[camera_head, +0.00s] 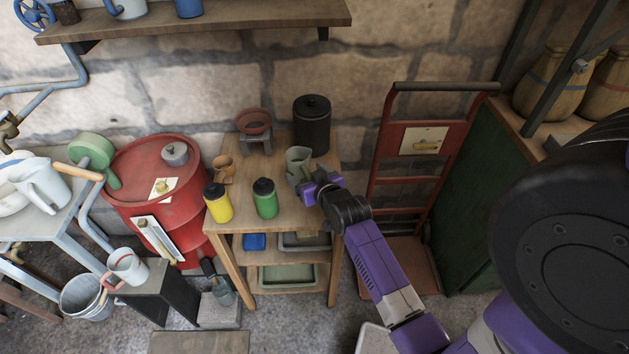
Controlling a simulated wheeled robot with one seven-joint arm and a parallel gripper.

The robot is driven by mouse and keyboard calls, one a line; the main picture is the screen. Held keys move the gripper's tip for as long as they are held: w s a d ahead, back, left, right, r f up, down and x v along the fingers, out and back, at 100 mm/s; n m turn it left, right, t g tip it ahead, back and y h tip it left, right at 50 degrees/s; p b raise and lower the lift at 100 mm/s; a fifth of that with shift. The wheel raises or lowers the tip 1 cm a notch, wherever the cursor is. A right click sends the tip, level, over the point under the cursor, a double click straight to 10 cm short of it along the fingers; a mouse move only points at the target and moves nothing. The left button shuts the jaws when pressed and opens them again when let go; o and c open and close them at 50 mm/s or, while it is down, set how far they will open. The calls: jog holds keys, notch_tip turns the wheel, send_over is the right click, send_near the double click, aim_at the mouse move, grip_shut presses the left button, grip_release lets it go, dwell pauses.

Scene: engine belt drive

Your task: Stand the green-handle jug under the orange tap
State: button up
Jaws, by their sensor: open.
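A grey-green jug (297,164) stands upright on the small wooden table (282,221), toward its right edge. I cannot make out a green handle on it; its lower right side is partly hidden by my gripper. My gripper (311,188) is open, close to the jug's lower right side. I cannot tell whether it touches the jug or has a handle between its fingers. A brownish tap (8,128) shows at the far left edge, partly cut off; no clearly orange tap can be made out.
A yellow bottle (217,202), a green bottle (265,198) and a black canister (312,126) share the table. Left are a red drum (131,184), a white jug (40,186) and a red-handled jug (127,266). A red hand truck (395,182) stands right.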

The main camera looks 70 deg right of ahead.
jog(key=v, duration=0.6)
jog(key=shift+s+a, duration=0.15)
jog(key=shift+s, duration=0.05)
jog(key=s+a+r+n+t+y, duration=0.1)
jog(key=s+a+n+t+y, duration=0.1)
jog(key=a, duration=0.8)
jog(key=s+a+n+t+y, duration=0.1)
jog(key=s+a+n+y, duration=0.1)
jog(key=a, duration=0.8)
jog(key=s+a+r+n+t+y, duration=0.1)
jog(key=s+a+r+n+y, duration=0.1)
jog(key=s+a+r, duration=0.3)
jog(key=s+a+r+n+t+y, duration=0.1)
jog(key=s+a+r+n+y, duration=0.2)
jog(key=a, duration=0.6)
notch_tip(320, 180, up, 2)
jog(key=s, duration=0.2)
jog(key=shift+s+a+r+y, duration=0.15)
jog(key=shift+s+a+y, duration=0.05)
jog(key=shift+s+y, duration=0.15)
